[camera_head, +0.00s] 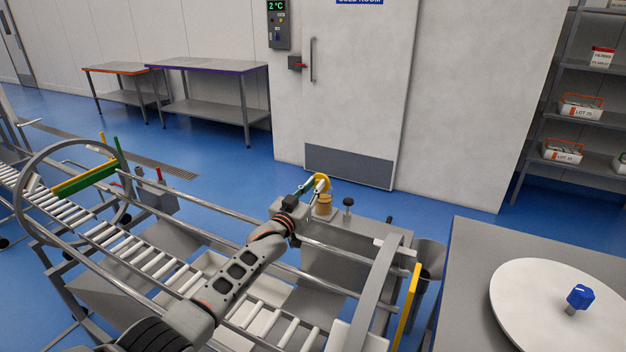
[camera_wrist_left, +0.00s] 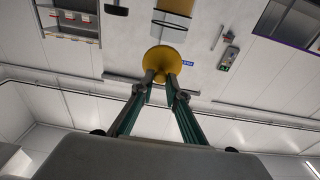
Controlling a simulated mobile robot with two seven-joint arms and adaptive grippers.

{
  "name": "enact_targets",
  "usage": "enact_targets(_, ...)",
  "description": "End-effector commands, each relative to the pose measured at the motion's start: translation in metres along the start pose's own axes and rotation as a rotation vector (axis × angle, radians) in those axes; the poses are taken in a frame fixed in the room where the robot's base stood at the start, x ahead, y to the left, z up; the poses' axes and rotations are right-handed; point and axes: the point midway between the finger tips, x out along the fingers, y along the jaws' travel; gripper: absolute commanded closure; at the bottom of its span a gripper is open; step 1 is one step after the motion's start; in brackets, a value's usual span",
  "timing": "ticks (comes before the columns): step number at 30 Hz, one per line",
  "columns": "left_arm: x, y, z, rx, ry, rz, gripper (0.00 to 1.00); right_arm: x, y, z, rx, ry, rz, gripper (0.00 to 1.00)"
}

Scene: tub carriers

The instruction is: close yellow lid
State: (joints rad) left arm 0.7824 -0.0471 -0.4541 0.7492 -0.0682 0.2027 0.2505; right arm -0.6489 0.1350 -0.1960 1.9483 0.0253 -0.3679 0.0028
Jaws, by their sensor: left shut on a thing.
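The round yellow lid (camera_head: 321,181) stands tilted up, just above a tan cylindrical container (camera_head: 323,206) on the grey machine housing. The lid is not down flat on the container. I cannot tell whether a hinge joins them. My left gripper (camera_head: 316,185) reaches in from the left and is shut on the lid. In the left wrist view the yellow disc (camera_wrist_left: 163,59) sits at the tips of the two fingers (camera_wrist_left: 160,78), which partly cover its lower edge. My right gripper is not in view.
Rails and a roller conveyor (camera_head: 130,250) run under my left arm. A black knob (camera_head: 348,203) stands just right of the container. A grey table (camera_head: 470,260) with a white disc (camera_head: 540,315) and blue knob is at right. Cold room door (camera_head: 350,90) is behind.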

Motion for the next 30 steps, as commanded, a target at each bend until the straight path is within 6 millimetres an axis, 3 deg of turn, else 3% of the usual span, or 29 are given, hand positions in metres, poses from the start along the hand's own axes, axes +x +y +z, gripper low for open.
enact_targets(3, 0.004, -0.001, -0.004, 0.007, -0.070, 0.001, 1.00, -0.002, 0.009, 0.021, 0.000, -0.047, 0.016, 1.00)
enact_targets(6, 0.006, -0.001, -0.005, 0.007, -0.129, 0.001, 1.00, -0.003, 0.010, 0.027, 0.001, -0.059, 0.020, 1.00)
enact_targets(18, 0.015, -0.001, -0.007, 0.003, -0.293, -0.001, 1.00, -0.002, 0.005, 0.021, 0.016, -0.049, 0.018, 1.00)
enact_targets(30, 0.017, -0.001, -0.006, 0.001, -0.320, -0.001, 1.00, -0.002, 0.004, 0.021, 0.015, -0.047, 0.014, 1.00)
